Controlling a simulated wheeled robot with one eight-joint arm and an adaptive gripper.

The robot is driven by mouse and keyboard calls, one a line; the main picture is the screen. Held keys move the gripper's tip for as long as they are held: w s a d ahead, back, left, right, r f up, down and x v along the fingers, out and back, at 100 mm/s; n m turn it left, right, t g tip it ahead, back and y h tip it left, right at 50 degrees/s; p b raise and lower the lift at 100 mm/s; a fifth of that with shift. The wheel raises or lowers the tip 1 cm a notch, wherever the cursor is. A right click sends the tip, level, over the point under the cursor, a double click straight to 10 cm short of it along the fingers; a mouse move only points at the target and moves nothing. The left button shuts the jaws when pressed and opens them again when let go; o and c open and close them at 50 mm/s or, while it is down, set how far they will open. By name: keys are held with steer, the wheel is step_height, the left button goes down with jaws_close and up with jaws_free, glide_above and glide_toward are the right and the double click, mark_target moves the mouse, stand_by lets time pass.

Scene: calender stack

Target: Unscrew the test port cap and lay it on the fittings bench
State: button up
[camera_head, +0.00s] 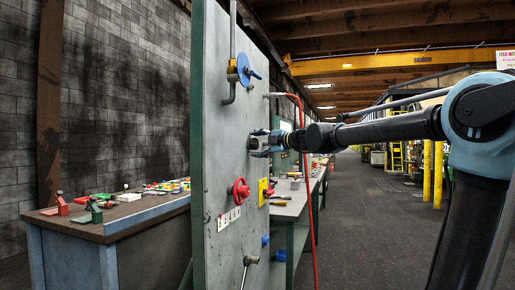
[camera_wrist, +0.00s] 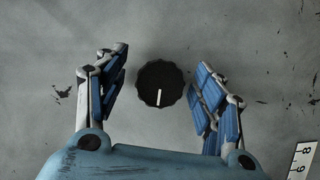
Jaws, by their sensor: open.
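A round black cap (camera_wrist: 160,84) with a ribbed edge and a white line pointing down sits on the grey panel in the wrist view. I take it for the test port cap. My gripper (camera_wrist: 163,62) is open, its blue-padded fingers on either side of the cap with a gap on both sides. In the head view my gripper (camera_head: 258,144) is up against the panel face and mostly hides the cap. Two benches show, one left of the panel (camera_head: 150,212) and one behind it (camera_head: 290,207); which is the fittings bench I cannot tell.
The upright grey panel (camera_head: 222,120) carries a red handwheel (camera_head: 240,191), a blue valve handle (camera_head: 248,70) and a yellow part (camera_head: 263,191). A red hose (camera_head: 313,215) hangs at its right. A numbered scale (camera_wrist: 303,160) is at the wrist view's lower right. Open floor lies right.

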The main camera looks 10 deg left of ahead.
steer(key=f+v, duration=0.1)
steer(key=v, duration=1.1)
steer(key=w+d+r+m+g, duration=0.35)
steer(key=d+m+g, duration=0.35)
steer(key=m, duration=0.4)
steer(key=shift+m+y, duration=0.3)
steer(key=shift+y, duration=0.1)
steer(key=a+f, duration=0.1)
steer(key=a, duration=0.4)
steer(key=w+a, duration=0.1)
steer(key=a, duration=0.5)
steer(key=w+a+f, duration=0.1)
steer(key=a, duration=0.5)
steer(key=shift+f, duration=0.4)
